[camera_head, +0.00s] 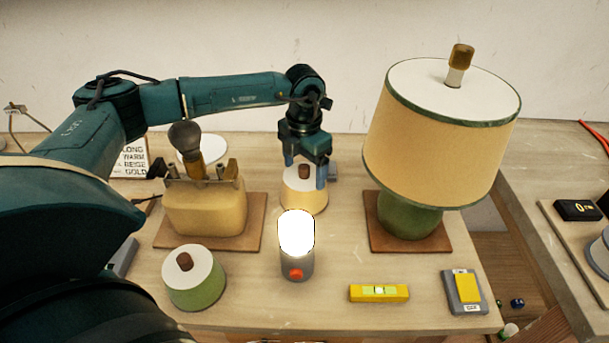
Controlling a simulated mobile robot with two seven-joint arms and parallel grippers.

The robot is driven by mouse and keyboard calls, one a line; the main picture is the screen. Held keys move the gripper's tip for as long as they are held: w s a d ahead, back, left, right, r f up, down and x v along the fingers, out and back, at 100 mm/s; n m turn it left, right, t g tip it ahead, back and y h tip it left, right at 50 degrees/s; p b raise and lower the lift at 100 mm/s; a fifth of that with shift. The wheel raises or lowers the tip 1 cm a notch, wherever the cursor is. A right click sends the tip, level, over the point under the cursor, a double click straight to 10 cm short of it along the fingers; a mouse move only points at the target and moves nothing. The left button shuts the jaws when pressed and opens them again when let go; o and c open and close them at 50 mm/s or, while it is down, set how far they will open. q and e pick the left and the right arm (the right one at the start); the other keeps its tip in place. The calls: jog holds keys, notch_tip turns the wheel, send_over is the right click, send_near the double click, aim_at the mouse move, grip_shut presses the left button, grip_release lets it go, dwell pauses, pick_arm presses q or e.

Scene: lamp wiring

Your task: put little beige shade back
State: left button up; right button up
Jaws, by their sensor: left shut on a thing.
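The little beige shade (304,197) has a white top and a brown knob. It is upright just behind the glowing white tester-like lamp. My left gripper (305,174) points down from above and is shut on the shade's knob, with a finger on each side. I cannot tell whether the shade's lower rim touches the table. A squat beige lamp base (205,208) stands on a brown board to the left, with a dark bulb and upright posts on top and no shade over it. My right gripper is not in view.
The glowing lamp (297,235) has a grey body with a red button. A small green shade (194,280) stands front left. A large beige-shaded lamp (440,135) stands right. A yellow level (379,292) and a grey block with yellow pad (466,291) lie in front.

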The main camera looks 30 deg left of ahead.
pick_arm(q)
notch_tip(320, 180, down, 3)
jog(key=shift+r, duration=0.1)
jog(key=o, duration=1.2)
notch_tip(320, 180, up, 12)
jog(key=shift+r+b, duration=0.1)
jog(key=shift+b, duration=0.55)
